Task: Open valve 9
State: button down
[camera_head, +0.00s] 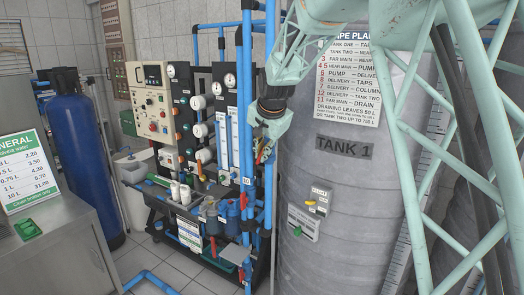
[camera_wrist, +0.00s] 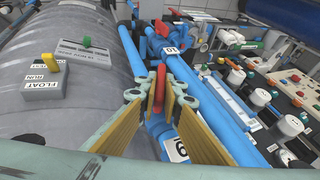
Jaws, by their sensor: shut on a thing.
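In the wrist view my gripper (camera_wrist: 160,92) has its pads on either side of a slim red valve handle (camera_wrist: 160,78), shut on it. The handle stands along the blue pipe. A white label reading 9 (camera_wrist: 180,149) is on the blue pipe just below the handle, partly behind my right finger, so this handle looks like valve 9's. The valve body is mostly hidden by my fingers. In the head view my gripper (camera_head: 264,152) is at the blue vertical pipes between the rack and the tank, too small to show the grasp clearly.
The grey tank marked TANK 1 (camera_head: 342,200) stands close beside my gripper. Its float switch box (camera_wrist: 42,80) is left in the wrist view. A label reading 10 (camera_wrist: 171,50) is further along the pipes. The rack's control panel (camera_head: 151,100) and gauges stand left in the head view.

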jog(key=shift+a+r+g+h+p, duration=0.15)
jog(key=shift+g+h+p, duration=0.45)
jog(key=shift+p, duration=1.1)
jog(key=shift+w+n+g+h+p, duration=0.1)
jog(key=shift+n+g+h+p, duration=0.4)
jog(key=shift+h+p, duration=0.95)
jog(key=c, duration=2.8)
grip_release()
jog(key=shift+v, duration=5.9)
